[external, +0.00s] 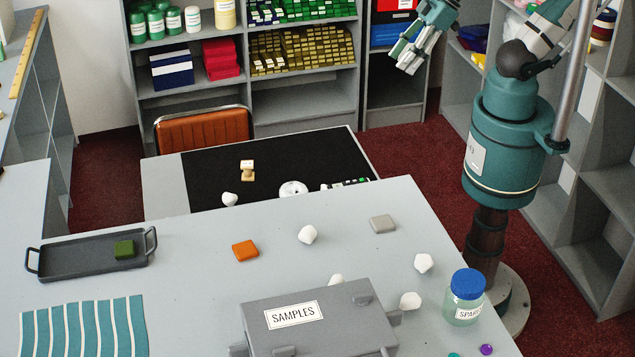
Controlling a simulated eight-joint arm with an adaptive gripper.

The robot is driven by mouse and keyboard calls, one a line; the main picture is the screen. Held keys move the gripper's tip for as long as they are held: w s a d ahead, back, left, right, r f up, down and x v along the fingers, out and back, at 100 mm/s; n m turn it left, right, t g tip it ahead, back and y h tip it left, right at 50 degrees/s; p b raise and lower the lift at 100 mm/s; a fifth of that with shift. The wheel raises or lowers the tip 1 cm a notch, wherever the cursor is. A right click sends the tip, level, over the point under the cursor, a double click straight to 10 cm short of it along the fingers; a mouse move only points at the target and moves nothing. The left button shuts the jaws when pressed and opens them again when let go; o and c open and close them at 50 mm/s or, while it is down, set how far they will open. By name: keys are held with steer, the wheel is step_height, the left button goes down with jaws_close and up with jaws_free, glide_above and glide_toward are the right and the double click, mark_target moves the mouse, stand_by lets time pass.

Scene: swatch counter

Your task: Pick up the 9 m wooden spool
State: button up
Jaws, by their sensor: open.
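A small tan wooden spool (247,172) with a pale top stands on the black mat (212,178) of the lower table behind the grey counter. Any length marking on it is too small to read. My gripper (404,60) is teal and grey, high at the upper right of the external view.
White lumps (230,199) and a white round thing (293,189) lie near the spool. The counter holds a grey SAMPLES case (345,325), a jar with a blue lid (467,295), a dark tray (75,262) and an orange block (245,250). An orange chair (204,129) stands behind.

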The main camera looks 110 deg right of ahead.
stand_by(0.4)
steer(key=n+g+b, duration=0.6)
steer(key=n+g, duration=0.1)
steer(key=n, duration=0.8)
glide_above(248, 163)
step_height(248, 163, down, 33)
steer(key=shift+a+f, duration=0.1)
steer(key=shift+a, duration=0.05)
steer(key=shift+w+f, duration=0.1)
steer(key=shift+f, duration=0.2)
